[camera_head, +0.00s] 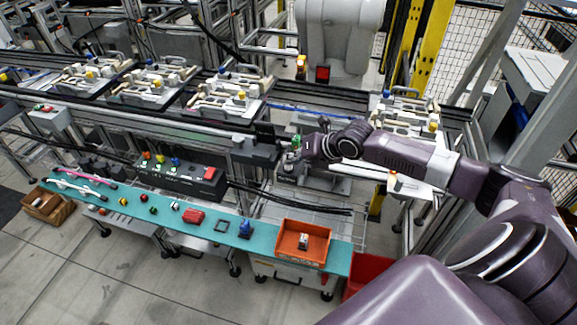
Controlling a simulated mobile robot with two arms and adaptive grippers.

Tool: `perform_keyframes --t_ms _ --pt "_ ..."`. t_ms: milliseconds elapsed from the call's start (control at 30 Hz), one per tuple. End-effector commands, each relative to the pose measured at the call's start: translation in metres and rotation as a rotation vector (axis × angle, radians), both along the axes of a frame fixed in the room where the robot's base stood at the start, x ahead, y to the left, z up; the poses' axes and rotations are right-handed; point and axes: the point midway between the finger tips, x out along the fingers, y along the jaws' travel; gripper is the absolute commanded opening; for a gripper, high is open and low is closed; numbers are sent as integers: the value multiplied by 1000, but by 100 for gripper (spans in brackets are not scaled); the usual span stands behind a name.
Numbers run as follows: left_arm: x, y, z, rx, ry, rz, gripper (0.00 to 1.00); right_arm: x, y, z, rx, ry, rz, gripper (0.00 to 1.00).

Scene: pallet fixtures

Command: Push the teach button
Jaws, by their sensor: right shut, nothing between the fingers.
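My right arm reaches in from the right, over the front of the conveyor. My right gripper (284,171) is shut and empty, beside a small grey control box (254,150) on the conveyor's front rail. A green button (296,142) shows close to the gripper. I cannot tell whether the fingers touch anything, as the wrist hides part of this spot. A black button panel (180,178) with several coloured buttons is left of the gripper. No label is legible, so I cannot tell which button is the teach button. My left gripper is not in view.
Pallet fixtures (232,95) stand along the conveyor behind. A teal shelf (130,210) in front holds loose parts and an orange bin (302,243). A red bin (368,272) is at the lower right. Black cables (290,198) run below the gripper.

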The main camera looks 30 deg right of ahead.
Motion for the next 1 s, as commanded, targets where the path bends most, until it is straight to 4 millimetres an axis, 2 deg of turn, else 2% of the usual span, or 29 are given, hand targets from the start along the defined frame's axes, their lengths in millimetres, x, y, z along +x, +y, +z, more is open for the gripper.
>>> perform_keyframes --t_ms 1000 --pt "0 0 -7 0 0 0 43 -1 0 -12 0 2 1 0"
